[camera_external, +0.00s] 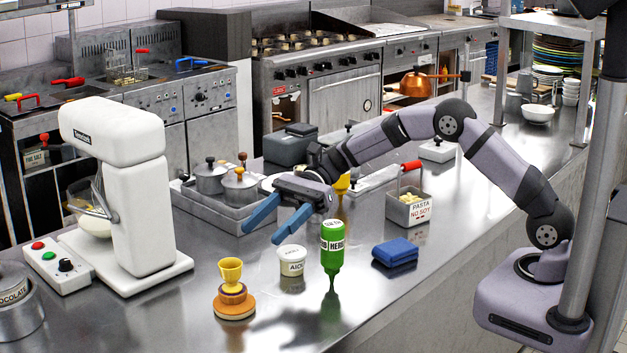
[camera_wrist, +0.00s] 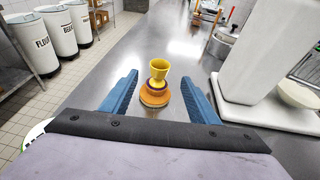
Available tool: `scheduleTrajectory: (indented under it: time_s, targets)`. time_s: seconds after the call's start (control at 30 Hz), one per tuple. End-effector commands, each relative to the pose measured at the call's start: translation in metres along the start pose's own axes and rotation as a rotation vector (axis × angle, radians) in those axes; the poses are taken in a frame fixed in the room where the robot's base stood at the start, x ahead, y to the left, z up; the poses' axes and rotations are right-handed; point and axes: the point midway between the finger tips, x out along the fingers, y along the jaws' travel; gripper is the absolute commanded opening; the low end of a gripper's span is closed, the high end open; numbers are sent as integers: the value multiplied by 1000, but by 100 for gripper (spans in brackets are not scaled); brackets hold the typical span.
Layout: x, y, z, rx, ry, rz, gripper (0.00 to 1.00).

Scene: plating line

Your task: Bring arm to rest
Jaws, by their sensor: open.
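My gripper (camera_external: 268,226) is open and empty, held in the air above the steel counter, with its two blue fingers apart. In the wrist view the fingers of my gripper (camera_wrist: 161,98) stand left and right of the picture's middle. A yellow cup (camera_external: 231,271) stands upright on an orange and brown round stack on the counter, below and in front of the fingers. The cup also shows in the wrist view (camera_wrist: 160,69), beyond the fingertips and apart from them. My arm is bent, reaching from its base at the right over the counter.
A green bottle (camera_external: 332,245), a white tub (camera_external: 292,261) and a blue folded cloth (camera_external: 395,252) stand near my gripper. A white mixer (camera_external: 138,200) is at the left. A tray (camera_external: 205,199) with lidded pots and a pasta bin (camera_external: 409,209) lie behind.

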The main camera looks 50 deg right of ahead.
Motion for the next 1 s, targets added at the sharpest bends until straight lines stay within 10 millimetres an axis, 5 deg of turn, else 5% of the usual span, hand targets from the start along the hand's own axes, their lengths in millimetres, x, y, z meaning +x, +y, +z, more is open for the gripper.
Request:
scheduleTrajectory:
  time_s: [0.57,0.77,1.0]
  targets:
    - [-9,1,7,-45,26,-13,55]
    - [-49,8,26,-258,165,-64,55]
    - [-132,44,40,-655,498,-57,55]
